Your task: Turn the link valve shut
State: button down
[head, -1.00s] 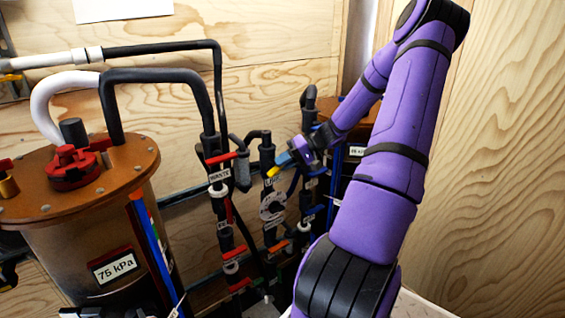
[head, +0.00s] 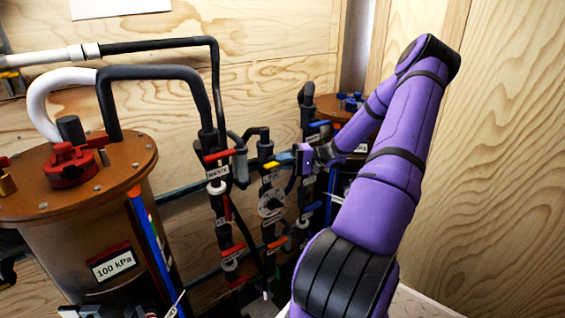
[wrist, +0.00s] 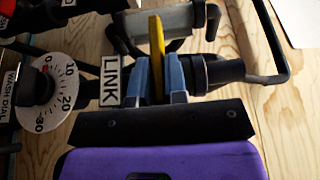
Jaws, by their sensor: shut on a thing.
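The link valve's yellow handle (wrist: 157,45) stands upright in the wrist view, next to the white LINK label (wrist: 110,80). My gripper (wrist: 160,82) is shut on this handle, with one blue finger on each side of it. In the head view my gripper (head: 291,160) reaches the LINK pipe from the right, and the tip of the yellow handle (head: 271,165) shows just left of the fingers. The valve body is partly hidden behind the fingers.
A WASTE pipe with a red handle (head: 219,156) stands close on the left. A round wash dial (wrist: 38,83) sits beside the LINK label. A copper tank with a 100 kPa label (head: 114,264) is at the left; another tank with blue fittings (head: 350,101) is behind my arm.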

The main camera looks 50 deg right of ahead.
dwell(0.3)
jog(key=c, duration=1.2)
grip_release()
jog(key=shift+o, duration=0.2)
jog(key=v, duration=1.1)
